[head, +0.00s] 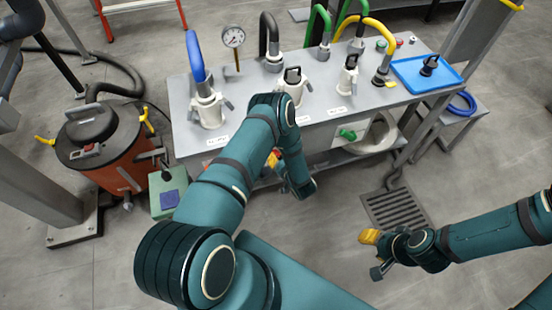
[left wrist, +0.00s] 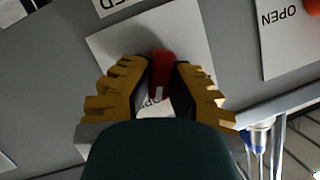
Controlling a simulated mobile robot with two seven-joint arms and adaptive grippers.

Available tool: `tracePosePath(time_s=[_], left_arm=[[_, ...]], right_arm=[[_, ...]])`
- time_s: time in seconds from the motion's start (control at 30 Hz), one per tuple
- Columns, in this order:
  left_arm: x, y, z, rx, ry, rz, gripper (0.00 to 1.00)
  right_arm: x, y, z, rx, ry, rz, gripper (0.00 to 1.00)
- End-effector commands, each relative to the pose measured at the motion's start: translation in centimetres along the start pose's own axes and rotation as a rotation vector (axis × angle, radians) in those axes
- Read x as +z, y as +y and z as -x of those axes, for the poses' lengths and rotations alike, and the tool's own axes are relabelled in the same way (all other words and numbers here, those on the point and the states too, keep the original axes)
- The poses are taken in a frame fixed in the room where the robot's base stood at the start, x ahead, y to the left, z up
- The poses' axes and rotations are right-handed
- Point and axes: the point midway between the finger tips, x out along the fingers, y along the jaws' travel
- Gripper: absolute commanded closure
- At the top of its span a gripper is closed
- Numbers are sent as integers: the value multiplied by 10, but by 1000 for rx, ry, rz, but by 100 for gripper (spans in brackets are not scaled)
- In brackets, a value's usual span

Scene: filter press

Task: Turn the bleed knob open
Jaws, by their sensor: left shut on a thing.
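A red knob (left wrist: 161,72) sits in front of a white plate (left wrist: 118,48) on the grey panel in the left wrist view. My left gripper (left wrist: 162,84) is shut on this knob, one yellow ridged finger on each side. In the head view my left gripper (head: 274,158) is at the bench front, partly hidden by my own arm, and the red knob is hidden. A label reading OPEN (left wrist: 279,16) shows upside down at the right of the wrist view. My right gripper (head: 375,254) hangs empty above the floor, its fingers apart.
A green knob (head: 347,133) is on the bench front, right of my left arm. The bench (head: 235,95) carries hose couplings, a gauge (head: 232,38) and a blue tray (head: 412,83). An orange drum (head: 115,170) stands left. A floor drain (head: 396,208) lies at right.

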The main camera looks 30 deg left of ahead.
Motion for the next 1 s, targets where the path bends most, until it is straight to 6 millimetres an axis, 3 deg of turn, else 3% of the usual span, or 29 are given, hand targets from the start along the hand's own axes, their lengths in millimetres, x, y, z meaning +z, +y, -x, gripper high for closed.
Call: tracePosePath(time_s=[0.4, 1.0], left_arm=[[-5, 1, -4, -98, 14, -215, 100], [-6, -1, -5, -121, 13, -266, 100]], right_arm=[[-2, 7, -19, 0, 10, 1, 53], [-3, 8, -22, 1, 12, 2, 53]])
